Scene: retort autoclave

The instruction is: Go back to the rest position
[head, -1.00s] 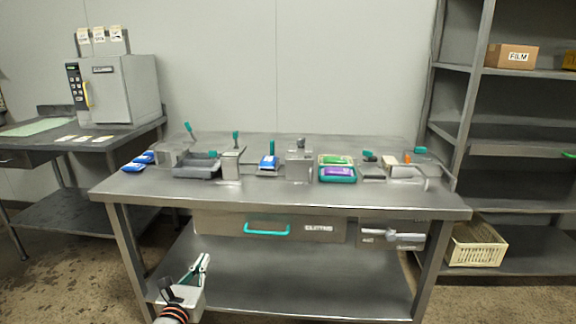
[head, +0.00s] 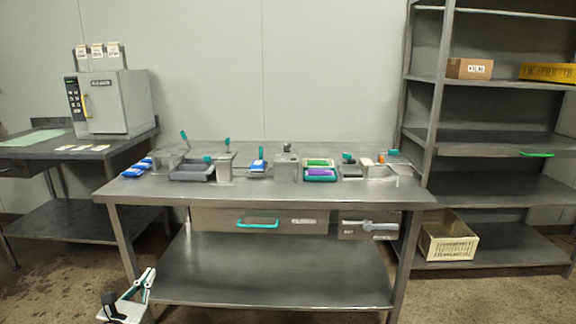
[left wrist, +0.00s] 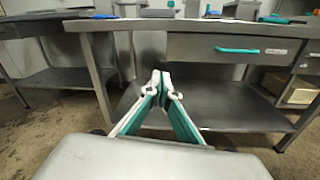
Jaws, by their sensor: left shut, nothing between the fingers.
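My left gripper (head: 148,282) is at the lower left of the head view, in front of the steel table (head: 270,202) and below its top. In the left wrist view the fingers of my left gripper (left wrist: 160,76) come together at the tips, with nothing between them. They point toward the open space under the table. My right gripper shows in neither view.
The table carries trays, blue packs and teal-handled tools. A drawer with a teal handle (head: 258,223) hangs under it, above a lower shelf (head: 275,270). An autoclave (head: 112,102) stands at left. A shelving rack (head: 436,110) holds a cream crate (head: 447,240). Floor in front is clear.

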